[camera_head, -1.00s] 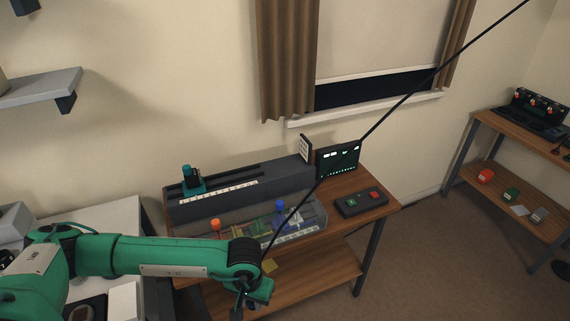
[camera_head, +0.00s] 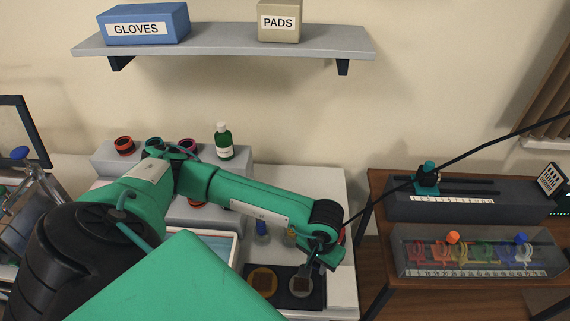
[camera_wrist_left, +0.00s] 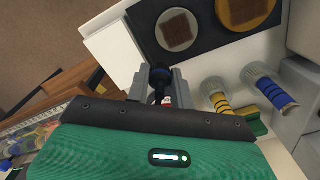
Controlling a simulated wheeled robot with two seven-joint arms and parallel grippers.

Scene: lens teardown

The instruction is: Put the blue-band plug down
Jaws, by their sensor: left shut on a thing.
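My left gripper (camera_wrist_left: 157,85) is shut on a small dark piece (camera_wrist_left: 158,76) with a little red near it. The piece is mostly hidden between the fingers, and I see no clear blue band on it. In the head view, my left gripper (camera_head: 308,266) is over the right part of the white bench, by a black mat (camera_head: 317,297). My right gripper is not in view.
Two round pads, one grey-rimmed (camera_head: 301,286) and one yellow-rimmed (camera_head: 263,281), lie on the mat. A grey block (camera_head: 240,176) with a green bottle (camera_head: 223,142) is behind. A wooden table with a clear case (camera_head: 478,252) is right. A shelf (camera_head: 225,42) hangs above.

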